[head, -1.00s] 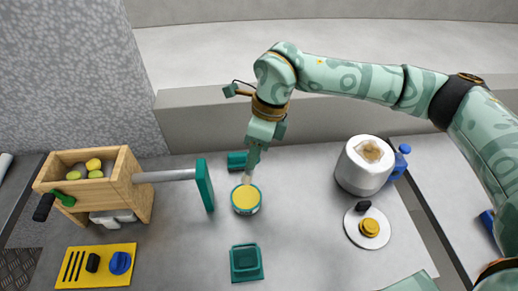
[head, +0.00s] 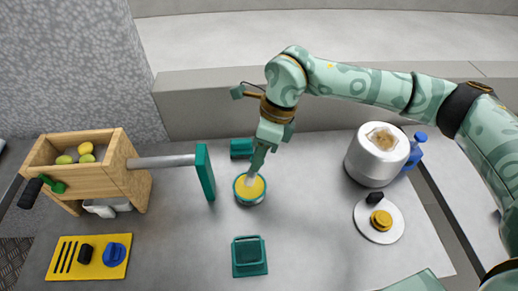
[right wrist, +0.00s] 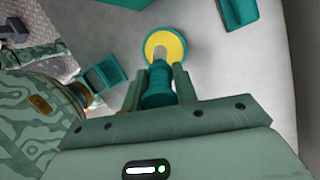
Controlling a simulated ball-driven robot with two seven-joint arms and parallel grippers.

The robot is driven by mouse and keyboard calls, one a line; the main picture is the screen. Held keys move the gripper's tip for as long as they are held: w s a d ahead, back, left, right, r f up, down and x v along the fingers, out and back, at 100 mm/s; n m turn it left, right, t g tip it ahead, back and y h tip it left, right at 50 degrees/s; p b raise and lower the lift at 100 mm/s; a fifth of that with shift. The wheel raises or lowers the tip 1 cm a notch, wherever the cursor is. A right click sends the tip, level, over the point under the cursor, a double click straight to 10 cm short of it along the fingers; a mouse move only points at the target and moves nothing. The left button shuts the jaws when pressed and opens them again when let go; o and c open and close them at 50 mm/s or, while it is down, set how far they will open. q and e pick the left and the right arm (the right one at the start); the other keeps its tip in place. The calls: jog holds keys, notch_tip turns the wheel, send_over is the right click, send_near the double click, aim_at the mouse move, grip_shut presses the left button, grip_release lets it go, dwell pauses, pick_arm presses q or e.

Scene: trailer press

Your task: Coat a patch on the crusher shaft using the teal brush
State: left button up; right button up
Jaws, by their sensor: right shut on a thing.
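The crusher shaft (head: 165,162) is a bare grey rod. It runs level from the wooden crusher box (head: 92,182) to an upright teal plate (head: 205,172). My right gripper (head: 262,158) is shut on the teal brush, whose handle shows between the fingers in the right wrist view (right wrist: 157,92). The brush points down, and its pale bristles (head: 251,179) are at the mouth of a teal tin (head: 250,201) of yellow stuff. How deep they reach into it I cannot tell. My left gripper is not in view.
A teal block (head: 241,148) stands behind the tin and a square teal holder (head: 249,256) in front. A white pot (head: 368,165), a blue jug (head: 418,150) and a white plate (head: 395,232) are at right. A yellow panel (head: 70,272) lies front left. Table between is clear.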

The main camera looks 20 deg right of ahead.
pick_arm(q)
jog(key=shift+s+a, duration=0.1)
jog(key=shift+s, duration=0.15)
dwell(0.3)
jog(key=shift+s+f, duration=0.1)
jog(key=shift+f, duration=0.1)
pick_arm(e)
jog(key=shift+f, duration=0.6)
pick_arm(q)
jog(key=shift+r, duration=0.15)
pick_arm(e)
jog(key=shift+s+f, duration=0.1)
dwell(1.1)
